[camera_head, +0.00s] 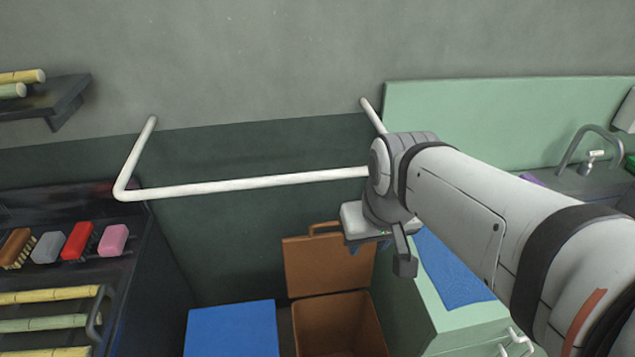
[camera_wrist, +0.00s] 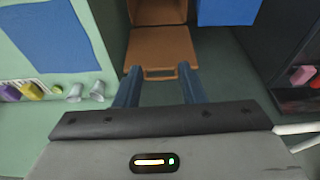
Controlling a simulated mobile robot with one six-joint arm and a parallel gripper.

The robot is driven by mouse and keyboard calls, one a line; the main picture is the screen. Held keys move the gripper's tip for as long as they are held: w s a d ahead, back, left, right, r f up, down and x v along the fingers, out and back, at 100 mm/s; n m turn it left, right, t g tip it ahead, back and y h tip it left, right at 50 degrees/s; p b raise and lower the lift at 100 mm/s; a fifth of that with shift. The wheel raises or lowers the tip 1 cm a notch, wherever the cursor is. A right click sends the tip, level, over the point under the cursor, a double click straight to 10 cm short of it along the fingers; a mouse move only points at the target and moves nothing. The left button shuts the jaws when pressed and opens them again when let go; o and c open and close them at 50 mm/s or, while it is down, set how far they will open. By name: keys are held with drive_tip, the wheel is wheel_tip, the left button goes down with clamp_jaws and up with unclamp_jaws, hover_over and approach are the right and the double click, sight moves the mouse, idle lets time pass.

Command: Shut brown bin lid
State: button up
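The brown bin (camera_head: 338,327) stands on the floor at the bottom middle of the head view, its top open. Its brown lid (camera_head: 312,266) is swung up and stands roughly upright behind the opening, with a loop handle (camera_head: 323,227) at its top edge. The lid also shows in the wrist view (camera_wrist: 161,46). Contact cannot be told.
A blue-topped bin (camera_head: 232,328) stands left of the brown bin. A green cabinet (camera_head: 437,318) with a blue cloth (camera_head: 449,270) is close on the right. A white wall rail (camera_head: 250,184) runs above. A dark shelf with brushes (camera_head: 78,242) is at left.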

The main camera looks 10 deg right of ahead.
drive_tip(key=w+d+r+n+g+y, duration=0.1)
drive_tip(key=w+n, duration=0.2)
drive_tip(key=w, duration=0.9)
drive_tip(key=w+d+r+n+g+y, duration=0.1)
drive_tip(key=w+d+r+n, duration=0.15)
drive_tip(key=w, duration=0.95)
drive_tip(key=w+a+f+n+g+p, duration=0.1)
drive_tip(key=f+n, duration=0.3)
drive_tip(key=f, duration=0.5)
drive_tip(key=w+a+f+n+g+h+p, duration=0.1)
drive_tip(key=w+f+n+p, duration=0.1)
drive_tip(key=f, duration=0.8)
drive_tip(key=w+a+f+n+g+h+p, duration=0.1)
drive_tip(key=w+f+n+g, duration=0.1)
drive_tip(key=f+n, duration=0.4)
drive_tip(key=shift+w+a+f+p, duration=0.15)
drive_tip(key=shift+w+f, duration=0.15)
drive_tip(key=shift+f, duration=0.4)
drive_tip(key=shift+w+a+f+p, duration=0.1)
drive_tip(key=shift+w+f, duration=0.15)
drive_tip(key=shift+f, duration=0.5)
drive_tip(key=shift+w+a+f+p, duration=0.15)
drive_tip(key=shift+w+f, duration=0.15)
drive_tip(key=shift+f, duration=0.4)
drive_tip(key=shift+d, duration=0.1)
drive_tip(key=shift+c, duration=0.4)
clamp_jaws()
